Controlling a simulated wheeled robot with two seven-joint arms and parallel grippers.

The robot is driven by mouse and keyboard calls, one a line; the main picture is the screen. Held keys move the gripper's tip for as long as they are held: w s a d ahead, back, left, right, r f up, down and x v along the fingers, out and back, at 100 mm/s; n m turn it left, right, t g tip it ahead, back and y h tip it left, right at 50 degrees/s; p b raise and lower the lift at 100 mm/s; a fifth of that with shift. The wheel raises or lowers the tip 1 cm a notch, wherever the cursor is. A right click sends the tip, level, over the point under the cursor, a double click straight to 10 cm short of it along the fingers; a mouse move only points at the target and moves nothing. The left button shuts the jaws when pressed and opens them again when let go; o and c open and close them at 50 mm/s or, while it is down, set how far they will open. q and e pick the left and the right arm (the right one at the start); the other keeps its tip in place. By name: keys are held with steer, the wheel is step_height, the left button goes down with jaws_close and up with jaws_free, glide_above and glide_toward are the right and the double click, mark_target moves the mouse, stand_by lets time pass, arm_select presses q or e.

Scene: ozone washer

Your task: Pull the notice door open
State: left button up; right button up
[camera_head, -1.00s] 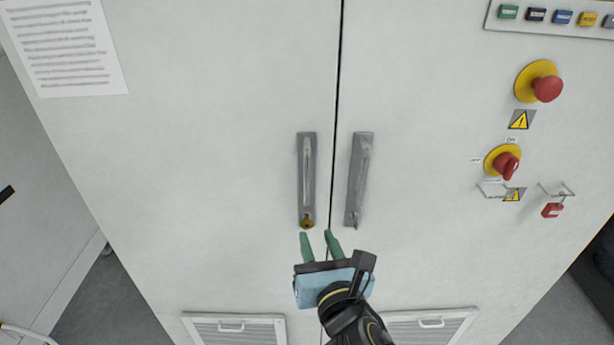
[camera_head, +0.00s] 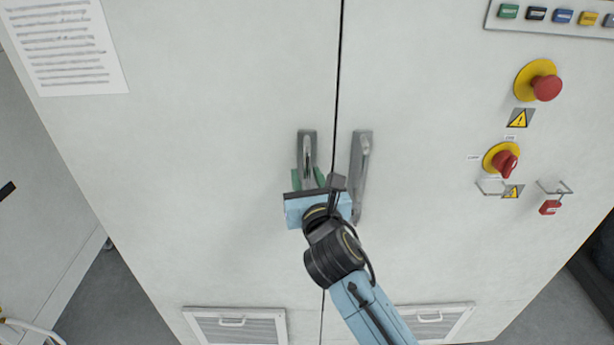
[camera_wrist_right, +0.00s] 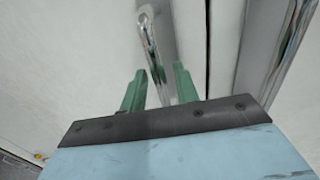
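The notice door (camera_head: 200,140) is the left cabinet door, with a printed paper notice (camera_head: 68,45) at its upper left. It is closed against the right door (camera_head: 430,100) at a thin dark seam. Its upright metal handle (camera_head: 307,150) is near the seam and also shows in the right wrist view (camera_wrist_right: 150,40). My right gripper (camera_head: 308,180) is at the handle's lower part, which it partly hides. In the right wrist view its green fingers (camera_wrist_right: 158,85) are apart, one on each side of the handle bar. Contact cannot be told. My left gripper is not in view.
The right door's handle (camera_head: 361,165) stands close beside my right gripper. Red and yellow switches (camera_head: 538,82), a red padlock (camera_head: 550,207) and a button panel (camera_head: 560,17) are at the right. Vent grilles (camera_head: 240,326) are low on the doors.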

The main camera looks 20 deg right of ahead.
steer(key=shift+w, duration=0.25)
jaws_close()
steer(key=shift+s, duration=0.15)
